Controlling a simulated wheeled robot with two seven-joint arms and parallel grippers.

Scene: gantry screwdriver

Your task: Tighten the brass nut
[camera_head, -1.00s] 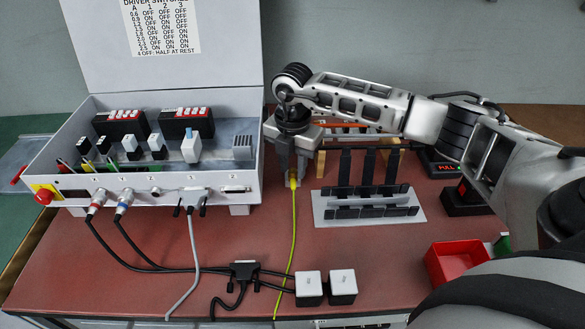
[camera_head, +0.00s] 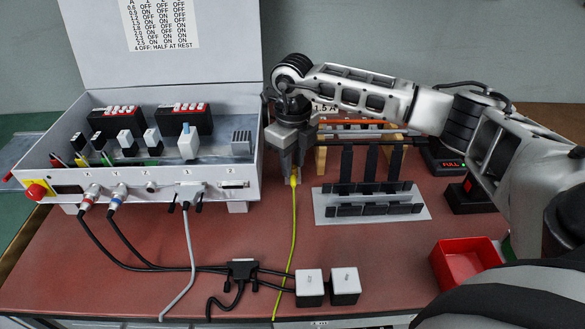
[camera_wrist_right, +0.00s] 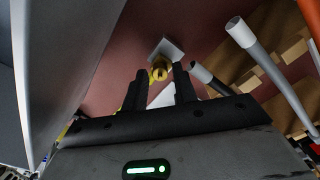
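The brass nut (camera_wrist_right: 160,73) shows in the right wrist view as a round yellow piece in front of a small grey block (camera_wrist_right: 168,50). My right gripper (camera_wrist_right: 161,86) has its two dark fingers apart, with the nut seen in the gap near the fingertips; I cannot tell whether they touch it. In the head view the right gripper (camera_head: 288,164) points down at the top end of a yellow cable (camera_head: 294,230), beside the white box, and hides the nut. My left gripper is not in view.
A white control box (camera_head: 140,185) with cables stands left of the gripper. A grey plate with black racks (camera_head: 425,212) is to the right. A red bin (camera_head: 465,262) and two white-topped blocks (camera_head: 309,284) (camera_head: 344,281) lie nearer. Rods on wooden supports (camera_head: 321,158) stand behind.

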